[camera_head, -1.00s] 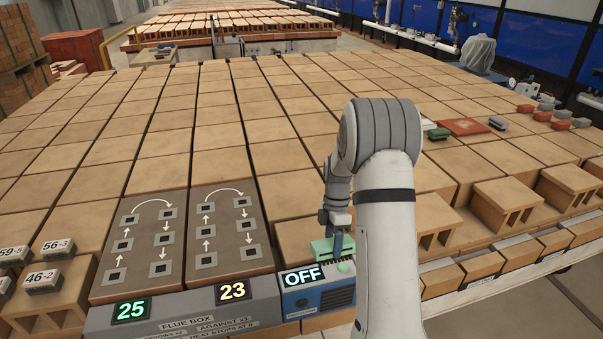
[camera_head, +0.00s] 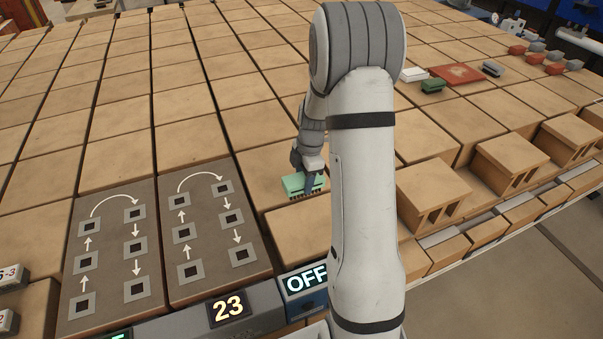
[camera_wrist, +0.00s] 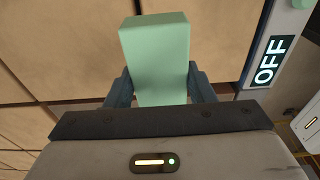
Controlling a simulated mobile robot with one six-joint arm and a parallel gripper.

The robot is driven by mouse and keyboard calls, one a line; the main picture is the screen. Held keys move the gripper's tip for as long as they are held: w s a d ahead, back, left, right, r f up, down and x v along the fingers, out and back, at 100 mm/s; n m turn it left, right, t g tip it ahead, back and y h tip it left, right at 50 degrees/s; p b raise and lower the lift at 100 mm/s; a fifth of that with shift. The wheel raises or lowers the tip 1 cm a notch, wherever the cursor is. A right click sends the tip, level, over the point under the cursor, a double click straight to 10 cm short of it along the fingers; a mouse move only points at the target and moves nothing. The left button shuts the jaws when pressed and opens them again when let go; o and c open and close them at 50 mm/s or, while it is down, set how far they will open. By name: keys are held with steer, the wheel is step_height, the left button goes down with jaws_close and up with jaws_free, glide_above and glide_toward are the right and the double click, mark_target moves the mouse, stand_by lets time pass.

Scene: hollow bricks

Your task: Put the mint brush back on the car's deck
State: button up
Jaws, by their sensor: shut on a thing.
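The mint brush (camera_head: 297,185) is a pale green block with dark bristles on its underside. My gripper (camera_head: 309,170) is shut on it. In the wrist view, the brush (camera_wrist: 155,55) sits between the two dark fingers and reaches out past them. In the head view it is over the tan brick deck (camera_head: 250,135), just behind the front block (camera_head: 300,230). I cannot tell whether the bristles touch the deck. My arm hides the deck to the right of the brush.
Two grey panels with arrows (camera_head: 105,245) lie to the left. The OFF box (camera_head: 306,281) is in front, beside a display reading 23 (camera_head: 228,308). Hollow bricks (camera_head: 520,160) stand at right. A green brush (camera_head: 433,83) and red plate (camera_head: 462,74) lie farther back.

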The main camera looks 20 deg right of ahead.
steer(key=shift+f+b, duration=1.05)
steer(key=shift+f, duration=2.05)
steer(key=shift+f+b, duration=0.5)
steer(key=shift+b, duration=0.05)
steer(key=o, duration=1)
steer(key=r, duration=0.2)
steer(key=r+b, duration=0.1)
steer(key=r, duration=0.2)
steer(key=d+r, duration=0.1)
steer(key=r, duration=0.1)
steer(key=shift+r+b, duration=0.3)
steer(key=shift+r, duration=0.1)
steer(key=shift+s+a+r, duration=0.2)
steer(key=shift+r, duration=0.2)
steer(key=s+a+r+m+t, duration=0.2)
steer(key=s+a+r+m, duration=0.55)
steer(key=s+r, duration=0.2)
steer(key=s+a+r+m, duration=0.2)
steer(key=s+m, duration=0.3)
steer(key=s, duration=0.1)
steer(key=s+a+r+m+t+h, duration=0.1)
steer(key=s+a+r+m, duration=0.1)
steer(key=s+m, duration=0.3)
steer(key=shift+s+r, duration=0.2)
steer(key=shift+s, duration=1)
